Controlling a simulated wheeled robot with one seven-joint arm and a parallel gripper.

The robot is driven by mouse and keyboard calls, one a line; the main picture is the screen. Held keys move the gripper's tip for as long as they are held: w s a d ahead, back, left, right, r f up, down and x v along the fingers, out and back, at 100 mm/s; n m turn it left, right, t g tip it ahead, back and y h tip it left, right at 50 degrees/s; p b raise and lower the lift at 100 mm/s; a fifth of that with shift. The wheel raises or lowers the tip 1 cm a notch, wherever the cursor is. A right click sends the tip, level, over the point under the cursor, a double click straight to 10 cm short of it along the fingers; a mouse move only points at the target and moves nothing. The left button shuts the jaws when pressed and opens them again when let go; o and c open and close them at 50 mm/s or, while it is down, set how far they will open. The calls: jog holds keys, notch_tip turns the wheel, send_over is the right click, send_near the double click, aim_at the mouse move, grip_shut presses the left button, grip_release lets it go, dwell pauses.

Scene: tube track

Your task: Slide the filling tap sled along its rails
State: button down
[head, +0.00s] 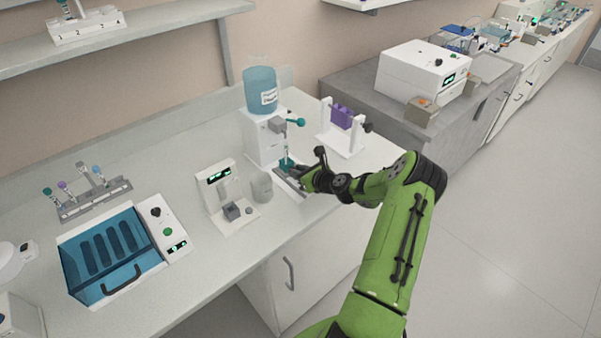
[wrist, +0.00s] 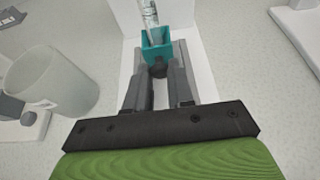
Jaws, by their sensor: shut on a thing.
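The filling tap sled is a small teal holder (wrist: 157,53) with a clear tube (wrist: 150,14) standing in it. In the head view the teal sled (head: 285,163) sits low in front of the white dispenser (head: 258,142), near its grey tap (head: 277,126). It rests on a grey rail base (head: 283,184). My gripper (wrist: 160,76) is shut on the dark round knob on the sled's near side. In the head view my gripper (head: 302,174) reaches in from the right, and its fingers partly hide the rails.
A frosted beaker (head: 262,187) stands just left of the rails; it also shows in the wrist view (wrist: 62,83). A white device with a display (head: 218,182) is further left. A purple tube rack on a white stand (head: 342,122) is to the right.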

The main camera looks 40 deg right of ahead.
jog(key=shift+w+r, duration=0.15)
jog(key=shift+r, duration=0.05)
jog(key=c, duration=1.3)
grip_release()
jog(key=o, duration=0.3)
jog(key=shift+w+f, duration=0.1)
jog(key=shift+f, duration=0.05)
jog(key=v, duration=1.6)
jog(key=shift+p, duration=0.35)
jog(key=shift+f, duration=0.1)
